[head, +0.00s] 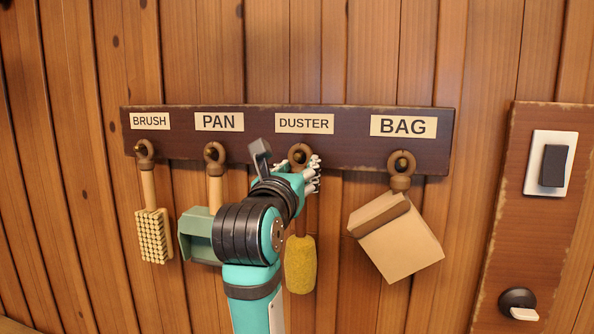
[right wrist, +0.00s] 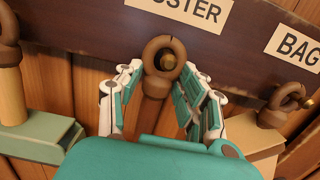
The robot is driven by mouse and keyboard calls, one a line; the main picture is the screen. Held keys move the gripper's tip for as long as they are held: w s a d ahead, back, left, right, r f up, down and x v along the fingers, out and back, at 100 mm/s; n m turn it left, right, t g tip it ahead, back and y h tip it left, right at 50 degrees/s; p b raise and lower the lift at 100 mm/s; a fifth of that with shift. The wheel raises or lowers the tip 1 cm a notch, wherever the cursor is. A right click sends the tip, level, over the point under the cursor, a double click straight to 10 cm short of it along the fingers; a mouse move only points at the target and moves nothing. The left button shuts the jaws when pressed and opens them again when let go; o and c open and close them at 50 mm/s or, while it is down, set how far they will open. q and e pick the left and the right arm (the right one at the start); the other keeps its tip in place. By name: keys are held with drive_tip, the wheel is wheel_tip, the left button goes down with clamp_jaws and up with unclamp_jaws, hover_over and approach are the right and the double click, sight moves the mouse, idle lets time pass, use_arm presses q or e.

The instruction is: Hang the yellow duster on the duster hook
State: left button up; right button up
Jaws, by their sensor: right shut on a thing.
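The yellow duster (head: 300,266) hangs upright in the head view, head down, below the DUSTER label (head: 304,123). Its brown ring (right wrist: 160,47) is at the duster hook (right wrist: 168,62), and the hook's brass end shows inside the ring's opening. My right gripper (head: 302,174) is shut on the duster's brown handle just below the ring. In the right wrist view its fingers (right wrist: 163,85) lie on both sides of the handle. My right wrist hides part of the handle in the head view. My left gripper is not in view.
The dark rack board (head: 350,148) also bears a brush (head: 153,235) at left, a green pan (head: 194,235) close beside my wrist, and a bag (head: 402,245) at right. A light switch (head: 552,165) and a dark knob (head: 517,299) are on a panel at far right.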

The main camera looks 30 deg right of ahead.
idle(0.3)
drive_tip(key=o, duration=1.2)
drive_tip(key=shift+o, duration=0.2)
drive_tip(key=r+v, duration=0.1)
drive_tip(key=v, duration=0.6)
drive_tip(key=shift+s+a+f, duration=0.2)
drive_tip(key=shift+s+f, duration=0.05)
drive_tip(key=shift+f, duration=0.2)
